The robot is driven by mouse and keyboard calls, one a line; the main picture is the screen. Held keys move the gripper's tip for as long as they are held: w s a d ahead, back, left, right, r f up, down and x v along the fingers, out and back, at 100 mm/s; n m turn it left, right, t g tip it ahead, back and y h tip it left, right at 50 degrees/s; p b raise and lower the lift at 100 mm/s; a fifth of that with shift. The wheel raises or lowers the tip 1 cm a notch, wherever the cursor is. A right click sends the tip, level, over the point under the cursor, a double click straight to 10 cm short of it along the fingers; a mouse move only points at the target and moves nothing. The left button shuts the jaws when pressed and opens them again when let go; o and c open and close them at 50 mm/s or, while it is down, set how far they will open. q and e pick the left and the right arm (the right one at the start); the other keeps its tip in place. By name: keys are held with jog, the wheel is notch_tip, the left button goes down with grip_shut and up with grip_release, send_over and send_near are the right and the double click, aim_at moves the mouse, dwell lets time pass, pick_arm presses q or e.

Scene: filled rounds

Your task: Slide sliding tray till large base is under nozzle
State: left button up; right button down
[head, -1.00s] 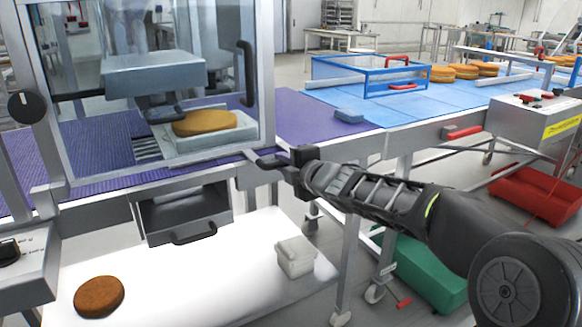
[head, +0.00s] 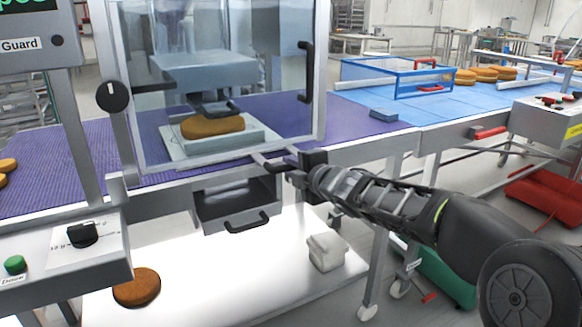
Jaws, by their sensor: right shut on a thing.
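The large base (head: 212,127), a flat round golden-brown cake, lies on the pale sliding tray (head: 178,151) inside the clear guard. The dark nozzle (head: 214,108) hangs below a grey box-shaped head, directly above the base as seen in the picture. My right gripper (head: 285,164) is outside the guard at its lower right, shut on the tray's dark handle (head: 262,162). Its fingertips are small and dark here. My left gripper is out of view.
A control box with a black knob (head: 82,234) stands at lower left. Below are a drawer (head: 237,203), a white shelf with a brown round cake (head: 136,288) and a pale block (head: 326,252). A blue frame (head: 397,78) stands on the belt at right.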

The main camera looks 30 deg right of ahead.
jog(key=c, duration=1.4)
grip_release()
jog(key=p+v, duration=0.2)
jog(key=v, duration=0.5)
jog(key=shift+s, duration=0.4)
